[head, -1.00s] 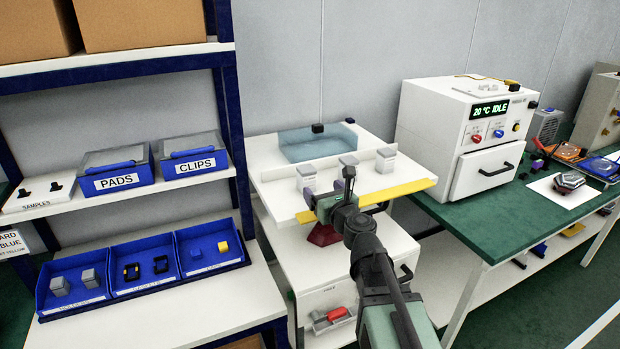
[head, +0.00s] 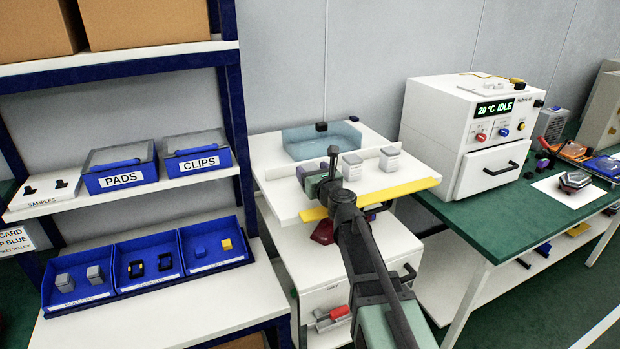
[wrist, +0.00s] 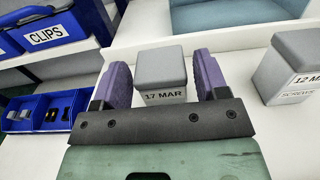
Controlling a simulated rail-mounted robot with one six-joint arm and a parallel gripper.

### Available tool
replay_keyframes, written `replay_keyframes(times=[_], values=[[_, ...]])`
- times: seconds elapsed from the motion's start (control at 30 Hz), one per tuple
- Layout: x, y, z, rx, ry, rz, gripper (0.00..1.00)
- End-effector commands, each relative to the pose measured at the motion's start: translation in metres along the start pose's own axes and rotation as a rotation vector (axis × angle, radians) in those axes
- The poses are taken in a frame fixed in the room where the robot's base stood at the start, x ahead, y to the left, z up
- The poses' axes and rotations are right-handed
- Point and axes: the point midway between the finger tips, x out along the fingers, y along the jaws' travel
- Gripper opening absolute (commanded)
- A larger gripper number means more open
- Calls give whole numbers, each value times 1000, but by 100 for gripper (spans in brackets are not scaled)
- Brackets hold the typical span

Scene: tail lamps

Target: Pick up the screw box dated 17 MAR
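The screw box dated 17 MAR (wrist: 162,70) is a pale block with a grey lid, upright on the white worktop. In the wrist view it stands between the two purple fingers of my gripper (wrist: 160,78), with a gap on each side. My gripper is open. In the head view my gripper (head: 322,178) is over the left end of the row of boxes and hides most of this box. A second box reading 12 MAR (wrist: 290,68) stands to the right; it also shows in the head view (head: 352,168).
A third similar box (head: 390,160) stands further right. A white upright strip and a blue clear tray (head: 320,142) are behind the boxes. A yellow strip (head: 405,188) edges the front. A blue bin (head: 75,297) on the shelf holds two similar boxes.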

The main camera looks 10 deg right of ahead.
Motion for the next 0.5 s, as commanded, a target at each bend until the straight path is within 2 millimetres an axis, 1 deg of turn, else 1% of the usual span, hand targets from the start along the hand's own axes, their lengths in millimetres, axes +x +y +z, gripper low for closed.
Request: replay_keyframes(times=[0.03,0.27,0.5], values=[[0,0,0,0,0,0,59],[0,0,0,0,0,0,24],[0,0,1,0,0,0,24]])
